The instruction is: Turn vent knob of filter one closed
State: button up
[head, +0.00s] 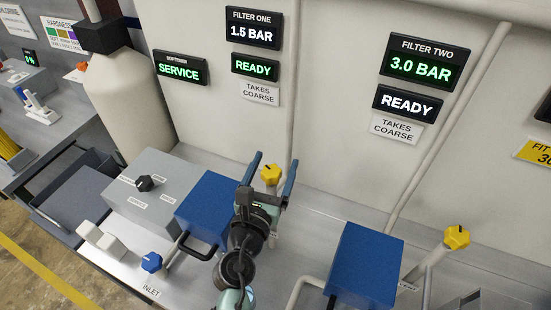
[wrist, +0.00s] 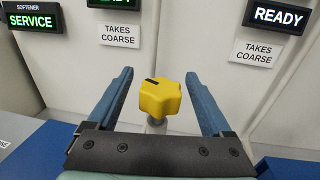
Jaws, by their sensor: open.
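The vent knob of filter one (head: 270,174) is a yellow lobed knob with a dark mark, on a pale post behind the left blue housing (head: 207,205). In the wrist view the knob (wrist: 160,96) sits between my two blue fingers, apart from both, with its mark toward the upper left. My gripper (head: 272,163) is open around or just short of the knob; the exact depth is hard to tell. The filter one display (head: 253,28) reads 1.5 BAR, and the sign below it (head: 255,66) reads READY. My arm hides part of the bench below the knob.
Filter two has a blue housing (head: 362,265) and another yellow knob (head: 456,237) at right, with a 3.0 BAR display (head: 425,63). A blue inlet knob (head: 151,262) and a grey softener box (head: 157,192) with a black knob stand at left. A vertical pipe (head: 294,90) runs behind my gripper.

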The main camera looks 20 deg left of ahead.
jog(key=shift+w, duration=0.6)
grip_shut()
